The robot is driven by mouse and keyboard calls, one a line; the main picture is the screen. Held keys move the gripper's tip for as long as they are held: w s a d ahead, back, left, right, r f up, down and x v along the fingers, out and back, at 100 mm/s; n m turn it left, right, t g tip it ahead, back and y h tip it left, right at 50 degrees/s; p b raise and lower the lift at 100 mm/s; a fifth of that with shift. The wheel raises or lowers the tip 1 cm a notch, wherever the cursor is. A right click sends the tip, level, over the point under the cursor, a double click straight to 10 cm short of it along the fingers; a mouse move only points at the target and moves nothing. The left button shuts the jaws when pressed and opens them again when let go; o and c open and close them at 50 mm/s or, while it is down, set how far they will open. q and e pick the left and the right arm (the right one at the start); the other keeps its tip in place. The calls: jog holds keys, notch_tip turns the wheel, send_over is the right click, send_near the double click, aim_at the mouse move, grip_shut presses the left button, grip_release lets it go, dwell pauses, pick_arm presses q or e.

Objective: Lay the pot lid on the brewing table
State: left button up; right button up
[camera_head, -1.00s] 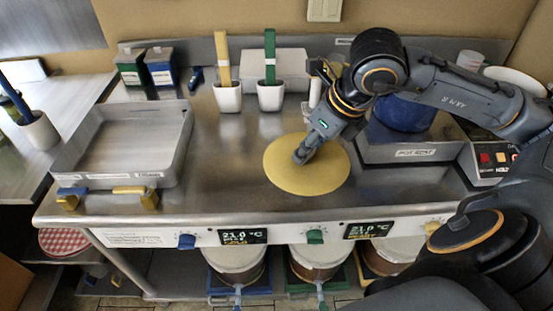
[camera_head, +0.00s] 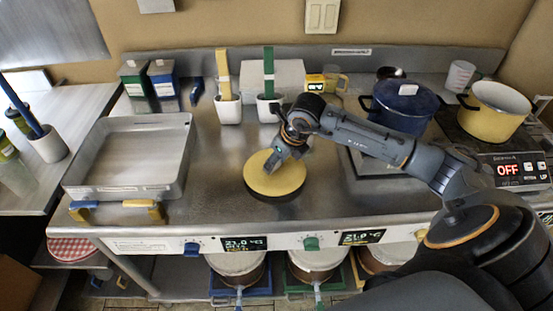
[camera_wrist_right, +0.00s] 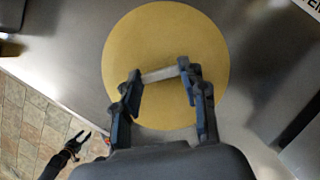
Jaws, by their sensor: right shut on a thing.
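The pot lid (camera_head: 283,182) is a round yellow disc, held level over the brewing table (camera_head: 215,215), left of the table's middle right section. A dark band shows under its front edge; I cannot tell whether it touches the steel top. My right gripper (camera_head: 271,164) is above it. In the right wrist view the fingers (camera_wrist_right: 160,82) are shut on the pale bar handle (camera_wrist_right: 160,74) across the yellow lid (camera_wrist_right: 165,35). My left gripper (camera_wrist_right: 82,142) shows small at the lower left of the wrist view, empty with its fingers apart, over the floor.
An open yellow pot (camera_head: 494,122) stands at the right, beside a lidded blue pot (camera_head: 402,115). A steel tray (camera_head: 125,187) is at the left. White holders (camera_head: 229,110) with coloured handles stand behind the lid. Bare steel lies around the lid.

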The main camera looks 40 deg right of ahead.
jog(key=shift+f, duration=0.35)
pick_arm(q)
jog(key=shift+a+r, duration=0.15)
jog(key=shift+r, duration=0.15)
pick_arm(e)
jog(key=shift+f, duration=0.15)
pick_arm(q)
jog(key=shift+f, duration=0.1)
pick_arm(e)
jog(key=shift+f, duration=0.1)
jog(key=o, duration=1.2)
jog(key=shift+r, duration=0.3)
pick_arm(q)
jog(key=shift+f+b, duration=0.95)
jog(key=shift+b, duration=0.05)
pick_arm(e)
jog(key=v, duration=1.1)
jog(key=shift+s+d+r, duration=0.1)
jog(key=shift+s+r, duration=0.2)
